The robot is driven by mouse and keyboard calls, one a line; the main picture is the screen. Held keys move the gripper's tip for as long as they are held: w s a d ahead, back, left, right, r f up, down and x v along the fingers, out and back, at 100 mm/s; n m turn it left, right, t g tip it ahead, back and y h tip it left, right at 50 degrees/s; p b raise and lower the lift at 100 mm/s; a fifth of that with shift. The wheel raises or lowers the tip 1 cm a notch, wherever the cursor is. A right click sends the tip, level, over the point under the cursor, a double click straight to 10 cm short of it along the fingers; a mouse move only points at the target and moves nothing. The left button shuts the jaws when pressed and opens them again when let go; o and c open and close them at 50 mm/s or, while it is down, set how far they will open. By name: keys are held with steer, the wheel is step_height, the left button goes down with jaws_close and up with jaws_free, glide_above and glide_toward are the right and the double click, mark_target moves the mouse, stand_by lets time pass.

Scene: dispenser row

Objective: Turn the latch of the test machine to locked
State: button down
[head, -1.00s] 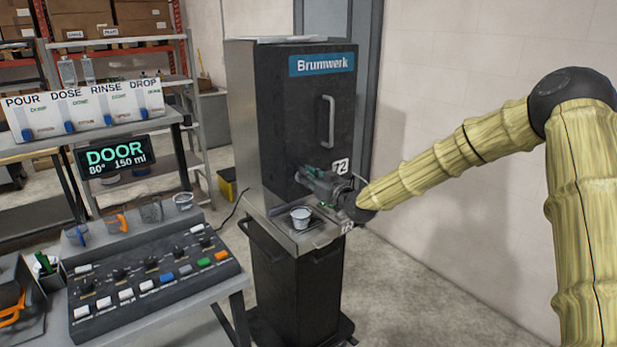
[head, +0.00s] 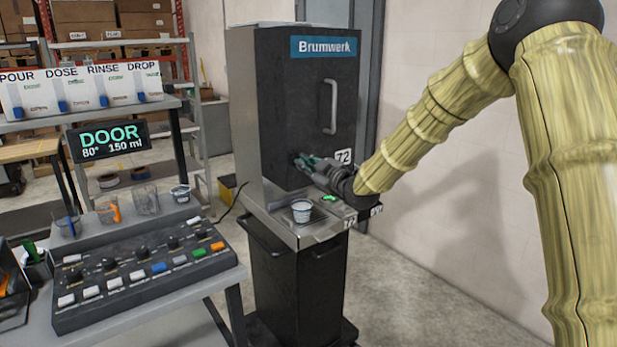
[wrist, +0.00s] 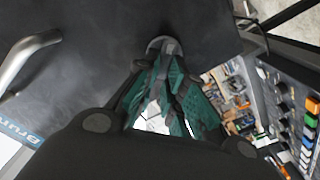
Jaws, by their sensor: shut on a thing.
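The test machine (head: 290,110) is a tall dark cabinet with a "Brumwerk" sign and a vertical door handle (head: 330,105). My gripper (head: 304,163) is at the lower left of its door front, near the "72" label. In the wrist view, my gripper's green-padded fingers (wrist: 167,68) are closed together on the latch (wrist: 162,44), a small grey round fitting on the dark door. The fingers hide most of the latch, so I cannot tell its exact angle. In the head view the latch is hidden behind the gripper.
A control panel (head: 145,275) with knobs and coloured buttons is at left. A display (head: 108,138) reads "DOOR 80° 150 ml". Floor at right is clear.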

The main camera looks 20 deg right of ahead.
steer(key=shift+s+a+f+n+b, duration=0.1)
steer(key=shift+f+n+b, duration=0.1)
steer(key=shift+n+b, duration=1.7)
steer(key=shift+w+a+f+n+b, duration=0.1)
steer(key=shift+f+n+b, duration=0.15)
steer(key=shift+n+b, duration=1.65)
steer(key=shift+s+a+f+n+b, duration=0.15)
steer(key=shift+n+b, duration=1.05)
steer(key=shift+b, duration=1.35)
steer(key=c, duration=1.5)
jaws_free()
steer(key=shift+d, duration=0.1)
steer(key=v, duration=1.2)
